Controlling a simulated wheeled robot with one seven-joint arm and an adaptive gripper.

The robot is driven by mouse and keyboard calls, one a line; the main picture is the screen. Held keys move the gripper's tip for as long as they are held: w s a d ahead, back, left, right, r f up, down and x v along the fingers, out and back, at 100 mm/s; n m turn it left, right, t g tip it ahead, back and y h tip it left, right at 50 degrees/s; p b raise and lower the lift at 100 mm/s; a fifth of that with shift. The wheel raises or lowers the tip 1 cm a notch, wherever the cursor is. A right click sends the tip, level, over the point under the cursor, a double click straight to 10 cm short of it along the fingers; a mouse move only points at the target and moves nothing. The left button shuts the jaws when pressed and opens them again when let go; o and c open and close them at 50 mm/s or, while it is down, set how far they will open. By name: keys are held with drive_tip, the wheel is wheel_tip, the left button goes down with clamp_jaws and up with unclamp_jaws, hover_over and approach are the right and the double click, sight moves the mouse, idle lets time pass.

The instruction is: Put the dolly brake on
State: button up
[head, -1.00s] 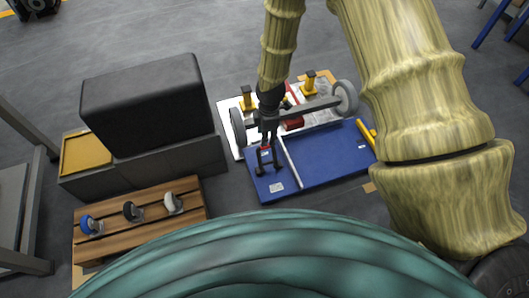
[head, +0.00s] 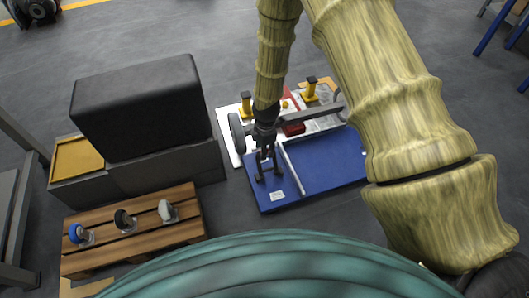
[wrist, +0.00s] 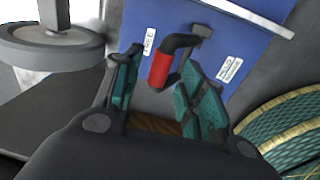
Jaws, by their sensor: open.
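The brake lever, with a red grip (wrist: 161,68) and a black bent arm, stands on the blue deck (wrist: 190,22) of the dolly in the wrist view. In the head view my gripper (head: 267,172) is over the left part of the blue deck (head: 325,165), hiding most of the lever.
A grey axle bar with a wheel (head: 237,132) lies behind my gripper, near yellow stands (head: 310,90) and a red block (head: 293,129). A black box (head: 137,105) stands left. A wooden pallet (head: 105,250) with several casters is at front left. Grey floor is open beyond.

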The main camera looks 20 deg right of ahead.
drive_tip(key=shift+f, duration=0.75)
clamp_jaws()
drive_tip(key=shift+w+a, duration=0.1)
